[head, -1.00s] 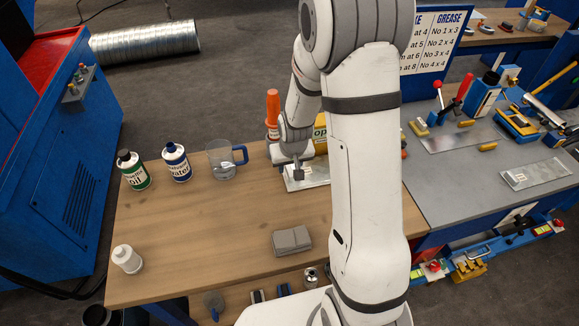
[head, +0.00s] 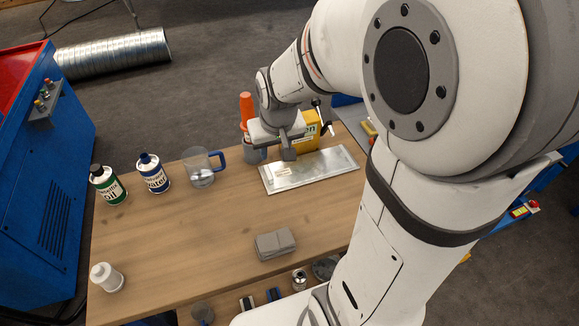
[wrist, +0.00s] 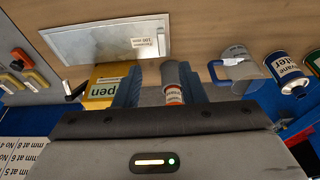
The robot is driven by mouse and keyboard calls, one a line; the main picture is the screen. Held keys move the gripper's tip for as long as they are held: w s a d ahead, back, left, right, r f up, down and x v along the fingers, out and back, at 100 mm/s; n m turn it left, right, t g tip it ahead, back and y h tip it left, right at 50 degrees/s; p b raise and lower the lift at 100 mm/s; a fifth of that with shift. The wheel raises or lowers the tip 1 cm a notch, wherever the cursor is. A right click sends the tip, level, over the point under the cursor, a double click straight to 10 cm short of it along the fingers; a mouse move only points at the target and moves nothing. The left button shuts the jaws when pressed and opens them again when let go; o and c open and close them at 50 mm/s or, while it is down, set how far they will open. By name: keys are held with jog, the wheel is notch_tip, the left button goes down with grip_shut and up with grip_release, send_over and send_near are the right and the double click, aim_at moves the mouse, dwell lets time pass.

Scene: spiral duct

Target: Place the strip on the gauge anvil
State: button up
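A flat, shiny metal strip (head: 325,170) with a small white label lies on the wooden bench in the head view. It also shows at the top of the wrist view (wrist: 105,45). My gripper (head: 289,152) is above the strip's far edge in the head view, with its fingers pointing down. In the wrist view my gripper (wrist: 158,82) has its two blue fingers apart, with nothing held between them. A grey cylinder and a red-and-white item show beyond the gap. I cannot make out the gauge anvil in any current view.
Near the strip stand a yellow box (head: 306,134), an orange-topped item (head: 247,106) and a clear jug (head: 201,172). Water (head: 153,175) and oil (head: 107,186) bottles stand further left. A grey block (head: 275,243) lies at the front. The middle of the bench is clear.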

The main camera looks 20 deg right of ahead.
jog(key=s+r, duration=0.3)
jog(key=s, duration=0.4)
jog(key=s+r, duration=0.3)
jog(key=s, duration=0.4)
jog(key=shift+s+r, duration=0.15)
jog(key=shift+r, duration=0.15)
jog(key=shift+s+a, duration=0.1)
